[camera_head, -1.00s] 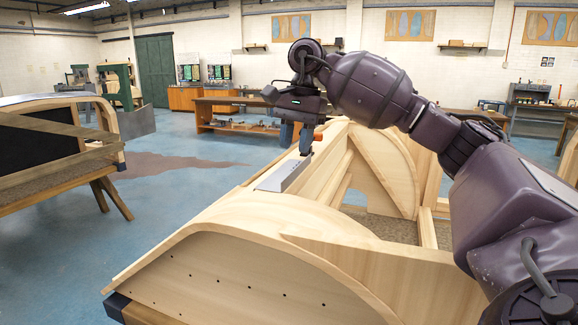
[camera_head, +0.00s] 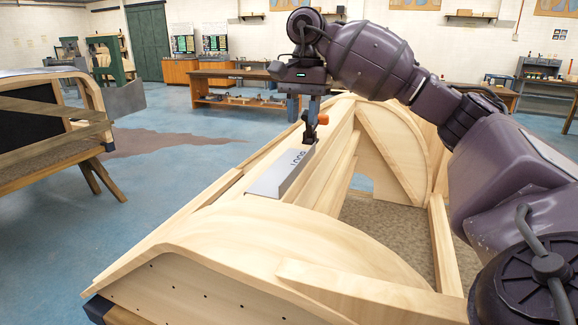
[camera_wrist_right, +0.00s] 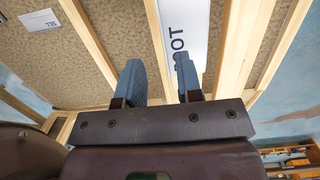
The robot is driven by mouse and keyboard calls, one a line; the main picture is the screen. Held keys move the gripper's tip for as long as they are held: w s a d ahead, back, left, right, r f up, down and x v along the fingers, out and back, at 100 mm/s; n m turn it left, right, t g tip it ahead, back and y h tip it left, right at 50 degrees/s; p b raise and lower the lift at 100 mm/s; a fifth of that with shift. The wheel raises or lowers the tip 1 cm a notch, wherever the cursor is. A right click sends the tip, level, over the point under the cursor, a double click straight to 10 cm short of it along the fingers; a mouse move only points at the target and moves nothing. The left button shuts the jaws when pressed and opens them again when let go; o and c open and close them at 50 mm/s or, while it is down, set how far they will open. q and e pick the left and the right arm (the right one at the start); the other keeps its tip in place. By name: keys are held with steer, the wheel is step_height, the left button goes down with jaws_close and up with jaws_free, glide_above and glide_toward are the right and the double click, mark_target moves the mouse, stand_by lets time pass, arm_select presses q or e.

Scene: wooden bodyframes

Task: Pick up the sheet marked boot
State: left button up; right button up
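The grey-white sheet marked boot (camera_head: 270,182) lies along the wooden rail of the frame in the head view, with dark lettering towards its far end. My right gripper (camera_head: 311,135) points down just above the far end of the sheet. In the right wrist view its two blue fingers (camera_wrist_right: 160,80) stand apart with nothing held between them; the sheet passes behind the right-hand finger. Whether the finger touches it I cannot tell. My left gripper is not in view.
The wooden bodyframe (camera_head: 240,226) has curved panels and rails around the sheet. Another white labelled sheet (camera_wrist_right: 40,22) lies on the brown floor panel in the wrist view. A second frame on trestles (camera_head: 50,125) stands at left, with open blue floor between.

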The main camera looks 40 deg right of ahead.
glide_above(301, 160)
steer(key=f, duration=0.5)
steer(key=shift+w+d, duration=0.15)
steer(key=shift+d, duration=0.05)
steer(key=shift+a+f+p, duration=0.2)
steer(key=shift+f+p, duration=0.1)
steer(key=shift+f, duration=2.15)
jaws_close()
